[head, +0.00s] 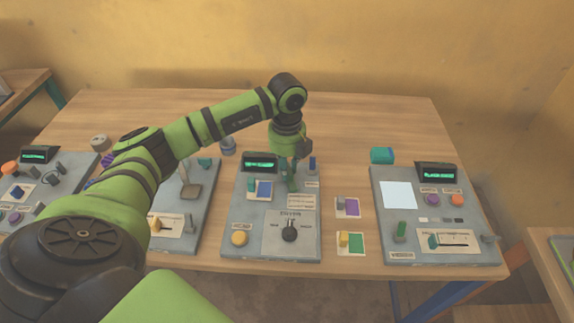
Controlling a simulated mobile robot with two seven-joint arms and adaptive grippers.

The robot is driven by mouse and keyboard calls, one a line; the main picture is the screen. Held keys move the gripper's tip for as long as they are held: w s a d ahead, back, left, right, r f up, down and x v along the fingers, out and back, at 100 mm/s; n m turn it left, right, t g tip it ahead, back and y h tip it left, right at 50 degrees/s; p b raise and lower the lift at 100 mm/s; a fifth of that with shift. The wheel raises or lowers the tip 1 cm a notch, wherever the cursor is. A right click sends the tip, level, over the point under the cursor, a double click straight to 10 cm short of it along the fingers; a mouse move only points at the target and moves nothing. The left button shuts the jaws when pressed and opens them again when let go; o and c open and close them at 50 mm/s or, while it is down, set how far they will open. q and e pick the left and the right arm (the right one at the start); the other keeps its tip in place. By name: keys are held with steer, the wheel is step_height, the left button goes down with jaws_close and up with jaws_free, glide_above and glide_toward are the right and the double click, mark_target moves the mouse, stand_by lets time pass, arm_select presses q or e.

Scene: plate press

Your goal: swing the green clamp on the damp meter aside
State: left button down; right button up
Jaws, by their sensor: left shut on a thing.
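My left gripper (291,178) reaches down over the back half of the middle grey panel (231,217). It is shut on a small green part that looks like the green clamp (292,186), mostly hidden between and behind the fingers. The middle panel has a lit green display (260,162), a black dial knob (289,234) and a yellow knob (239,238). I cannot read its labels well enough to confirm it is the damp meter. My right gripper is not in view.
A blue post (312,163) stands just right of the gripper. To the right are purple (349,206) and green-yellow (351,242) pads and another grey panel (385,254) with a green upright piece (401,229). My left arm hides part of the left panels.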

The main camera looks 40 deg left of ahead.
arm_select(q)
steer(key=shift+r+n, duration=0.1)
steer(key=shift+n, duration=0.3)
steer(key=c, duration=1.1)
jaws_free()
step_height(320, 180, up, 12)
